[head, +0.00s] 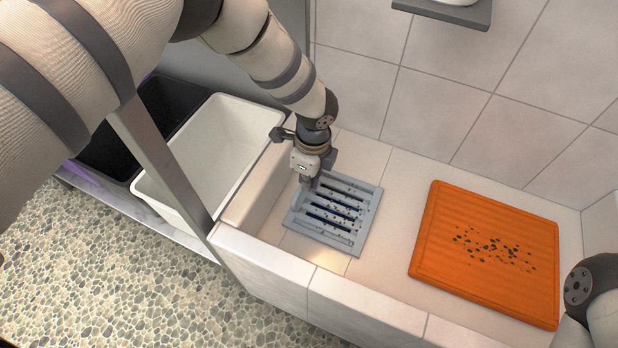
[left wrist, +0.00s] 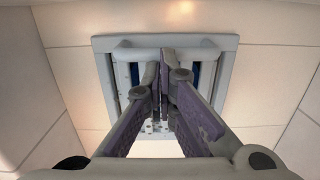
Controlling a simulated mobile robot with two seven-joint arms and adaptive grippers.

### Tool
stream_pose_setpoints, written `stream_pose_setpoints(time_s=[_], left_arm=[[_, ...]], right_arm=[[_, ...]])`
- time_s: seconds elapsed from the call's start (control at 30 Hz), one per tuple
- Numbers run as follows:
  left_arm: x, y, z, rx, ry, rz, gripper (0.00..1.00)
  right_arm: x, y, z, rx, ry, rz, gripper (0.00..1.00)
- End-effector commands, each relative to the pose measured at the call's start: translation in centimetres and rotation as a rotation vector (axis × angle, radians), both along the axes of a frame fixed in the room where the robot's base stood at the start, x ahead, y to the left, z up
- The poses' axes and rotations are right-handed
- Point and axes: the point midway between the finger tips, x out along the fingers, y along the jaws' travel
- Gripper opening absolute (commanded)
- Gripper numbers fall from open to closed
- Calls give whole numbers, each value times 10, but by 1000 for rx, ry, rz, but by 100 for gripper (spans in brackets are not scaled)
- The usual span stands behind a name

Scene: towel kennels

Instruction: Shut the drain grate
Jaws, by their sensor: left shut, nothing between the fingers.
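The drain grate (head: 340,212) is a grey slatted square in the floor of the tiled basin, with dark gaps between its slats and small dark specks on it. My left gripper (head: 308,184) is over the grate's upper left part, pointing down. In the left wrist view the grate's frame (left wrist: 101,44) shows around the fingers, with blue strips in its gaps. There my left gripper (left wrist: 166,62) is shut and empty, its fingertips close to the grate's bar; I cannot tell whether they touch. The fingers hide the grate's middle. Part of my right arm shows at the lower right; its gripper is out of view.
An orange ribbed mat (head: 440,262) with dark specks lies right of the grate. A white bin (head: 226,135) and a black bin (head: 112,140) stand left of the basin. The basin's tiled front wall (head: 365,305) and a grey post (head: 160,170) bound the space.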

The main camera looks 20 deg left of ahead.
Motion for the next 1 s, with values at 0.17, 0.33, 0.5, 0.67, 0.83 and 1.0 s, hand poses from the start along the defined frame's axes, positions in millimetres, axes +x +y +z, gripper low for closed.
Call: stream_pose_setpoints(time_s=[0.17, 0.33, 0.5, 0.67, 0.83, 1.0], left_arm=[[-1, -16, 38, -1, -10, -2, 0], [3, -18, 80, 4, -4, 1, 0], [-1, -7, 117, -2, -5, 2, 0], [-1, -5, 130, 1, 1, 0, 0], [-3, -5, 130, 0, 2, -1, 0], [-37, -5, 126, 0, 10, 0, 0]], right_arm=[[15, -5, 29, -1, -38, -4, 52], [25, -12, 36, 3, -46, -7, 52], [24, -8, 42, 0, -56, -6, 52], [25, -9, 43, 0, -57, -7, 52], [24, -9, 43, 0, -56, -6, 52], [-11, -9, 43, 0, -48, -6, 52]])
